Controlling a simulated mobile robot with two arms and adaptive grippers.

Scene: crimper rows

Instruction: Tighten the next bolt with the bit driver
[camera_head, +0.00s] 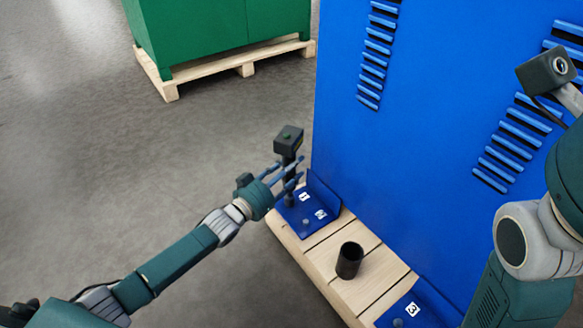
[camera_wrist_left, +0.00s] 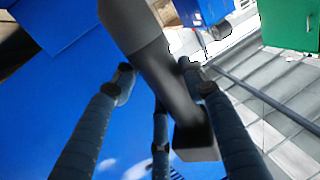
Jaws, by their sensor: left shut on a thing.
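My left gripper (camera_head: 290,172) is shut on the bit driver (camera_head: 289,141), a dark tool with a boxy head and a green mark on top. The driver is roughly upright, over the blue bracket (camera_head: 326,198) with white labels 1 and 2. Its lower end is near label 1; I cannot tell whether it touches a bolt. A grey bolt head (camera_head: 305,222) shows near label 2. Another bolt head (camera_head: 398,322) shows on the bracket labelled 3 (camera_head: 428,306). In the left wrist view the fingers surround the driver (camera_wrist_left: 165,80). My right gripper is not visible.
A black open cup (camera_head: 349,260) stands on the wooden pallet (camera_head: 325,262) between the brackets. A tall blue slotted cabinet (camera_head: 400,150) rises behind. A green cabinet (camera_head: 215,30) on a pallet stands at the back left. The floor on the left is clear.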

